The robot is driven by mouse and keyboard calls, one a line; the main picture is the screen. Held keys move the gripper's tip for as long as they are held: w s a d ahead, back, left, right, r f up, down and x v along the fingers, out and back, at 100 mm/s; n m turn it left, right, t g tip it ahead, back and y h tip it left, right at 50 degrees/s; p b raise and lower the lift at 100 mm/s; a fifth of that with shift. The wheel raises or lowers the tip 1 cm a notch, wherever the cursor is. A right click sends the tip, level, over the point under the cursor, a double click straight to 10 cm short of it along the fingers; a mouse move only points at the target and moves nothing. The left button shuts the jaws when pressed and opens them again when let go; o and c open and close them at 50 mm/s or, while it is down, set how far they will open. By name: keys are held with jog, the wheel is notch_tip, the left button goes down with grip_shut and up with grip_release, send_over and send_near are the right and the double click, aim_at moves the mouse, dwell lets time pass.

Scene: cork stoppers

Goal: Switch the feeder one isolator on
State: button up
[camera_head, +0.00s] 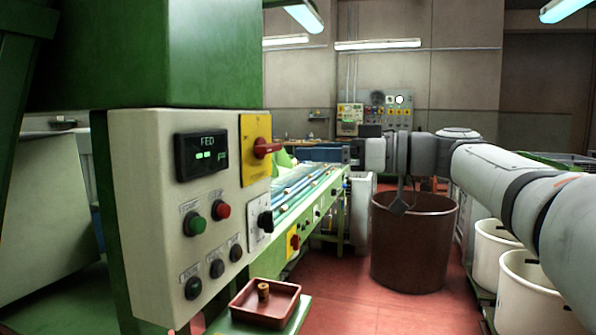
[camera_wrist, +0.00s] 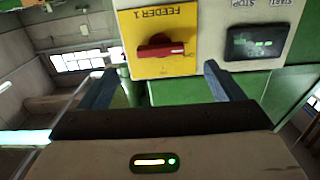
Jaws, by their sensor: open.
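The feeder one isolator is a red rotary handle (camera_head: 267,148) on a yellow plate (camera_head: 255,166), at the upper right of a cream control panel (camera_head: 150,225). In the wrist view, the red handle (camera_wrist: 160,49) lies roughly horizontal across the yellow plate (camera_wrist: 150,69), whose label reads "FEEDER 1" upside down. My gripper (camera_wrist: 159,70) is open and empty. Its two fingers are spread wide, and the handle shows ahead between them, apart from both. In the head view my arm reaches in from the right, but the fingers are hard to make out.
A display (camera_head: 201,155) with green digits sits beside the plate, above green and red buttons (camera_head: 224,210) and black knobs. A red tray (camera_head: 265,303) holding a cork stands below the panel. A lower red switch (camera_head: 295,241) is on the conveyor. A brown bin (camera_head: 412,250) stands under my arm.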

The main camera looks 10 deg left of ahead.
aim_at(275, 147)
jog(key=a, duration=0.7)
jog(key=shift+w+a+r, duration=0.25)
jog(key=shift+w+a, duration=0.05)
jog(key=shift+a, duration=0.1)
